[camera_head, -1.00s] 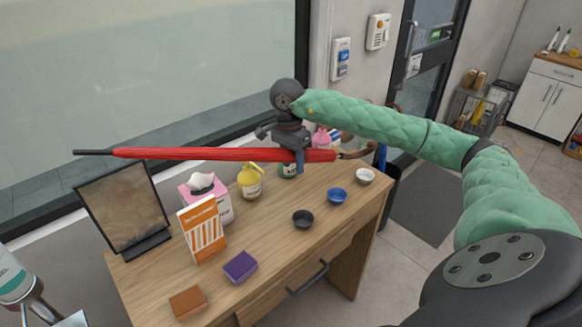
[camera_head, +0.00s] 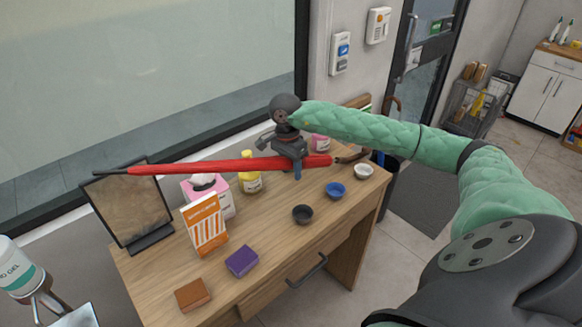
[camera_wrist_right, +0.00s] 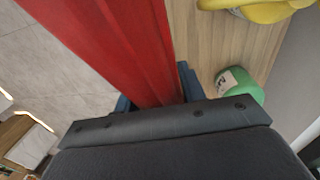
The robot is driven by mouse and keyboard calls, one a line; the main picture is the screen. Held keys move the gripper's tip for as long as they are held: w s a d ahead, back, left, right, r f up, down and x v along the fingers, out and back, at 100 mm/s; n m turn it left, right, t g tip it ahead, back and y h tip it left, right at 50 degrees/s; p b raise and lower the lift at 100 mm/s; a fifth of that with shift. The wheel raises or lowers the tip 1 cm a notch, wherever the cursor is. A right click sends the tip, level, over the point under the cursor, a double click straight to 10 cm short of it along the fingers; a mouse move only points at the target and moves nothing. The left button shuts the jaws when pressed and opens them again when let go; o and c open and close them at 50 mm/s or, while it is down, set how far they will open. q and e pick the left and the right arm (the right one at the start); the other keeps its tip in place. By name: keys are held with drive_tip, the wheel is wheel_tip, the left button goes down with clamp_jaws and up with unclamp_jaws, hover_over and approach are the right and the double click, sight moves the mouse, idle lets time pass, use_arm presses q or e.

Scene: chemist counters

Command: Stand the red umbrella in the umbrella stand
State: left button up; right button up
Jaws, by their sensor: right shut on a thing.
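The red umbrella (camera_head: 215,166) is held lengthwise above the wooden counter in the head view. Its dark tip points left, in front of the picture frame, and its brown handle points right. My right gripper (camera_head: 297,170) is shut on it near the handle end. In the right wrist view the red cloth (camera_wrist_right: 120,45) runs between the blue fingertips. My left gripper is not in view.
A glass door (camera_head: 418,75) and floor mat (camera_head: 415,205) lie to the right.

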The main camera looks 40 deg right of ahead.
drive_tip(key=shift+f, duration=0.1)
drive_tip(key=o, duration=1.3)
